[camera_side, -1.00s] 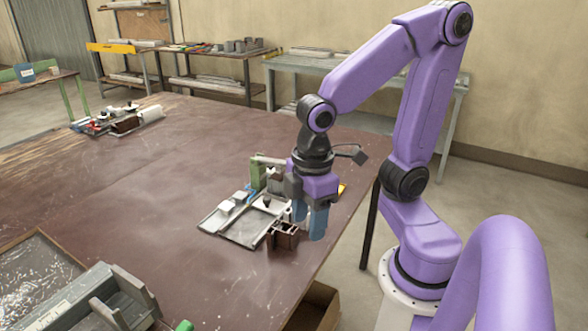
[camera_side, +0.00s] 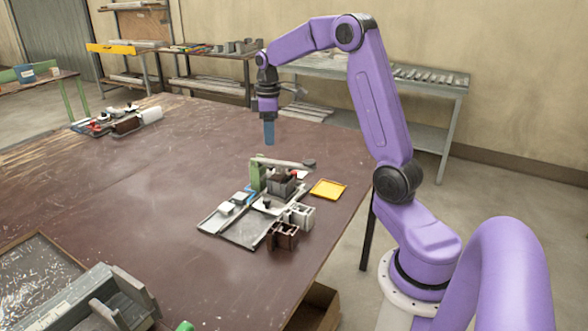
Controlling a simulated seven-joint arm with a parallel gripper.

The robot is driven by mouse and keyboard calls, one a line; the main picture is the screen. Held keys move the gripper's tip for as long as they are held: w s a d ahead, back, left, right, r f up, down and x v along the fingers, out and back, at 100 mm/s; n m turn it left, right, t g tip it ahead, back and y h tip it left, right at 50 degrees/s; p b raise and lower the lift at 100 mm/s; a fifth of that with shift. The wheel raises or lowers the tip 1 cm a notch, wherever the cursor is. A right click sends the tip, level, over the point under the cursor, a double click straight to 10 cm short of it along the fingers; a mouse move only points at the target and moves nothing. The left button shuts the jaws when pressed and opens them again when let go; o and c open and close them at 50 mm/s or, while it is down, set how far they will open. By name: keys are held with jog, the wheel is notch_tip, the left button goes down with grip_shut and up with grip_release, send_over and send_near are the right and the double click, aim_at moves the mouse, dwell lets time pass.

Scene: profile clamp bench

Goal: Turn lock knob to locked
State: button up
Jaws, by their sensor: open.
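The clamp fixture (camera_side: 240,233) is a grey plate near the table's right edge, with a green post (camera_side: 257,177) and a grey arm (camera_side: 282,163) across its top. A dark round knob (camera_side: 309,163) sits at the arm's right end. A small black knob (camera_side: 267,204) stands on the plate, and a small red part (camera_side: 294,174) shows by the clamp. I cannot tell which is the lock knob or how it is turned. My gripper (camera_side: 269,142) is open and empty, pointing down in the air above and behind the fixture, apart from it. Its blue fingers overlap in this view.
A brown profile block (camera_side: 283,237) and a whitish one (camera_side: 301,215) stand at the fixture's front right. A yellow tray (camera_side: 328,189) lies to its right. A grey machine part (camera_side: 75,305) is at front left. The middle of the brown table (camera_side: 130,200) is clear.

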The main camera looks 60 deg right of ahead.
jog(key=m, duration=0.1)
send_near(294, 172)
notch_tip(294, 172, down, 8)
jog(key=shift+w+d+f, duration=0.1)
jog(key=shift+f, duration=0.05)
dwell(0.5)
grip_shut()
